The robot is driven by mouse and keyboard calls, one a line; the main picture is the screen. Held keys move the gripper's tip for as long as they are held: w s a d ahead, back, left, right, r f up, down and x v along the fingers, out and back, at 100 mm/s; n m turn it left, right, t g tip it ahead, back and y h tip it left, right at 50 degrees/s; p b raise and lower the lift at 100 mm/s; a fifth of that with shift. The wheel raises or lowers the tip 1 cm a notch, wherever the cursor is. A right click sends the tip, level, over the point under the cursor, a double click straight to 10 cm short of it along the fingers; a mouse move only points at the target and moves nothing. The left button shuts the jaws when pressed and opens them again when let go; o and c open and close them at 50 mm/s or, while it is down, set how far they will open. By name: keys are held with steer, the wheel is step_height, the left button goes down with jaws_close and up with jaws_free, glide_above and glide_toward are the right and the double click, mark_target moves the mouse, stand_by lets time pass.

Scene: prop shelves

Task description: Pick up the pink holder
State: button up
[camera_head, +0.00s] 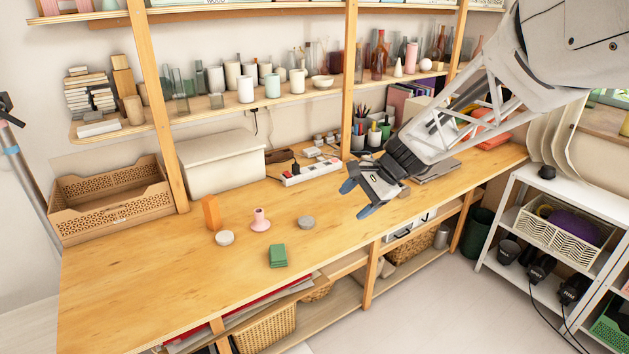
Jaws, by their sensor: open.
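The pink holder (260,221) stands upright on the wooden desk, left of the picture's middle. It has a wide round base and a narrow neck. My gripper (356,200) is open and empty, above the desk to the right of the holder and apart from it. Nothing hides the holder.
A power strip (312,171) lies behind. The desk's (140,290) front left is clear.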

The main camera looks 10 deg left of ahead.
steer(key=w+a+f+m+y, duration=0.45)
steer(key=w+a+f, duration=0.65)
steer(key=w+a, duration=0.35)
steer(key=m+y, duration=0.2)
steer(key=m, duration=0.3)
glide_toward(259, 218)
steer(key=shift+w+a+f+h, duration=0.15)
steer(key=shift+w+a+f, duration=0.2)
steer(key=shift+a, duration=0.2)
steer(key=shift+w+a+f+h, duration=0.1)
steer(key=shift+w+a+f, duration=0.25)
steer(key=shift+a, duration=0.2)
steer(key=shift+w+a+f, duration=0.1)
steer(key=shift+a+f, duration=0.2)
steer(key=shift+f, duration=0.05)
steer(key=shift+x, duration=1.2)
steer(key=shift+a, duration=0.1)
steer(key=shift+x, duration=2.55)
